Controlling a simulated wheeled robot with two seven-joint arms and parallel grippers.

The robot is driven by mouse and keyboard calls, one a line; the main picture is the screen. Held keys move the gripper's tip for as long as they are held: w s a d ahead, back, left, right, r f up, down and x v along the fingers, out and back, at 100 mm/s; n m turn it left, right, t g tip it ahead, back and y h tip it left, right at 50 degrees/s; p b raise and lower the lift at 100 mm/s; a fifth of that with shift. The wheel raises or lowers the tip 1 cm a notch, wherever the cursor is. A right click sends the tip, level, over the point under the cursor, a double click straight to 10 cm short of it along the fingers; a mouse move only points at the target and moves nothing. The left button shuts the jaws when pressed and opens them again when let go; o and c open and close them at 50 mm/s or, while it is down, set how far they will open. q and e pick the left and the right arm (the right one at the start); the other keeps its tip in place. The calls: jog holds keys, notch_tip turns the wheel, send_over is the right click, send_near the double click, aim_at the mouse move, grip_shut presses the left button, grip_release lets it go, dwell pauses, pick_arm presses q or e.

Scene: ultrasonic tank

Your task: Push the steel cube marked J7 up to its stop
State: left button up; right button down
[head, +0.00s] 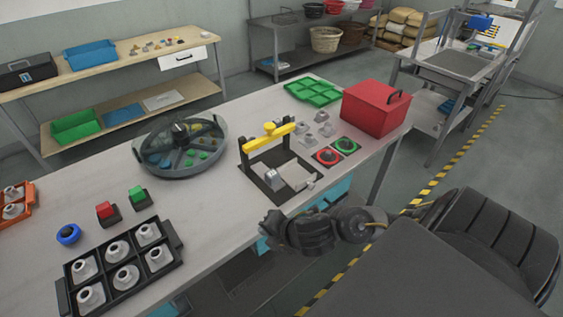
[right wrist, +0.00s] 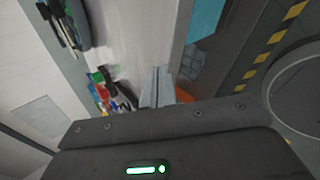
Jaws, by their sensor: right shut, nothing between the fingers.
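A small steel-grey block (head: 273,179) sits on the black base of a fixture (head: 246,168) with a yellow crossbar; I take it for the cube J7, but no marking is readable. A pale plate lies beside it on the base. My right gripper (head: 268,226) is at the table's front edge, in front of the fixture and apart from the block; its fingertips are hard to make out there. In the right wrist view its grey fingers (right wrist: 158,74) are together and empty. The cube cannot be made out in that view. My left gripper is not in view.
A black rack (head: 122,268) with pale fittings is at the near left.

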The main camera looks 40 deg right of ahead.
jog(key=w+d+r+n, duration=0.1)
jog(key=d+r+n, duration=0.3)
jog(key=d+n, duration=0.4)
jog(key=n+h+b, duration=0.2)
jog(key=n+b, duration=0.3)
jog(key=n, duration=0.1)
send_near(276, 184)
notch_tip(276, 184, down, 4)
jog(key=shift+d+f, duration=0.15)
jog(key=shift+f, duration=0.1)
jog(key=w+p, duration=0.1)
jog(key=w, duration=0.2)
jog(key=shift+w+r, duration=0.15)
jog(key=shift+r, duration=0.05)
jog(key=shift+w+f, duration=0.1)
jog(key=shift+w, duration=0.3)
